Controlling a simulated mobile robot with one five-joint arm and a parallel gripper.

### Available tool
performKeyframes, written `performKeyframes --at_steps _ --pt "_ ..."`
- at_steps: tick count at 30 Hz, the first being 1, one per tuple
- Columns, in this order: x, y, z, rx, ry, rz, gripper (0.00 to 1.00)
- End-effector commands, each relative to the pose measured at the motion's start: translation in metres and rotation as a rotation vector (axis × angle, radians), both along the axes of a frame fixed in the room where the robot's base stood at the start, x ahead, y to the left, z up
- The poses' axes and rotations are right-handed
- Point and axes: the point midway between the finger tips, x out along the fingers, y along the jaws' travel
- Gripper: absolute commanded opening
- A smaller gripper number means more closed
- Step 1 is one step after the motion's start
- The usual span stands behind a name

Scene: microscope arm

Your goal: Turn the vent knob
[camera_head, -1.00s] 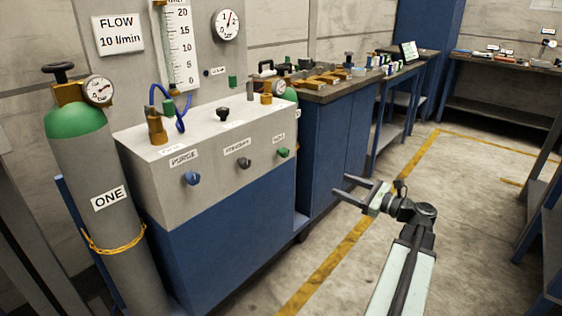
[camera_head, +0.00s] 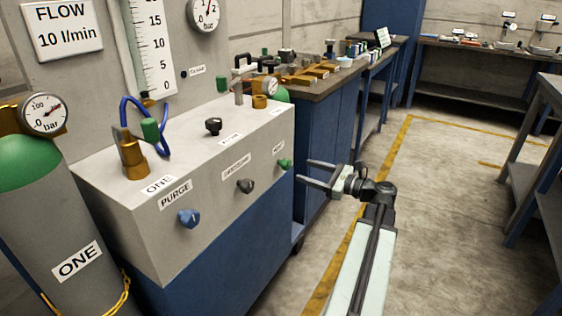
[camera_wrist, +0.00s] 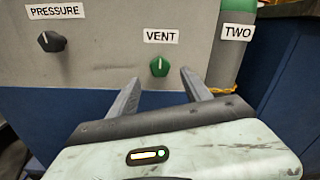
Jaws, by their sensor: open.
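The vent knob is a small green knob (camera_head: 285,164) on the front of the grey panel box, at its right end. It also shows in the wrist view (camera_wrist: 159,67), under a VENT label (camera_wrist: 161,36), with a white mark on its face. My gripper (camera_head: 303,173) is open and empty, just right of the knob in the head view. In the wrist view the fingertips (camera_wrist: 160,80) lie to either side of the knob and slightly below it. I cannot tell how far they are from the panel.
A dark pressure knob (camera_wrist: 51,42) sits left of the vent knob, and a blue purge knob (camera_head: 188,217) farther left. A green-topped cylinder labelled TWO (camera_wrist: 236,40) stands close on the right. A grey cylinder labelled ONE (camera_head: 75,255) stands at left. Open floor lies right of my arm.

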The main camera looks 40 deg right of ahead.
Motion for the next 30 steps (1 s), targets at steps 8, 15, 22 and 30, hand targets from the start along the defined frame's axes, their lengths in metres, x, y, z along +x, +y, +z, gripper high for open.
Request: performKeyframes --at_steps 8,15,22,30 --pt "0.032 0.008 0.0 0.0 0.0 0.003 0.57" --pt "0.068 0.017 0.0 0.0 0.0 0.001 0.57" --pt "0.076 0.018 0.0 0.0 0.0 -0.001 0.57" --pt "0.075 0.018 0.0 0.0 -0.001 -0.002 0.15"
